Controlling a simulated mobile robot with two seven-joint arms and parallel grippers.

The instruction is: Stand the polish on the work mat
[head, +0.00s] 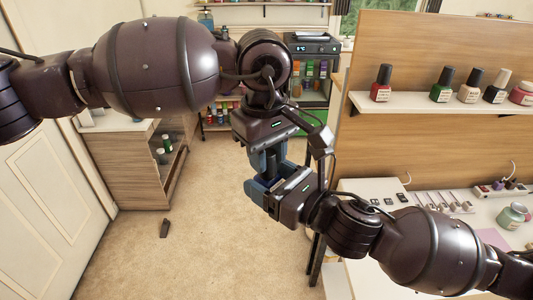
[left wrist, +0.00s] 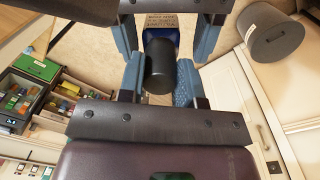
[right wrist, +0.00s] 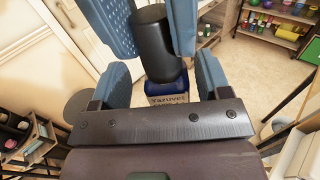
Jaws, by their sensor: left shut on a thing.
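The polish is a blue bottle (right wrist: 167,91) with a pale label and a long black cap (left wrist: 160,66). My two grippers face each other with the polish between them. My left gripper (head: 268,160) is shut on the black cap. My right gripper (head: 269,183) is open, its fingers on either side of the blue bottle with gaps. In the head view the fingers mostly hide the polish. A flat mauve patch on the white desk, perhaps the work mat (head: 493,238), is partly hidden behind my right arm.
The white desk (head: 350,187) holds small dark items, a row of slim tools and a pale green jar (head: 512,216). A shelf (head: 425,103) with several polish bottles hangs above it on a wooden panel. A wooden cabinet (head: 150,175) stands left. The floor between is mostly clear.

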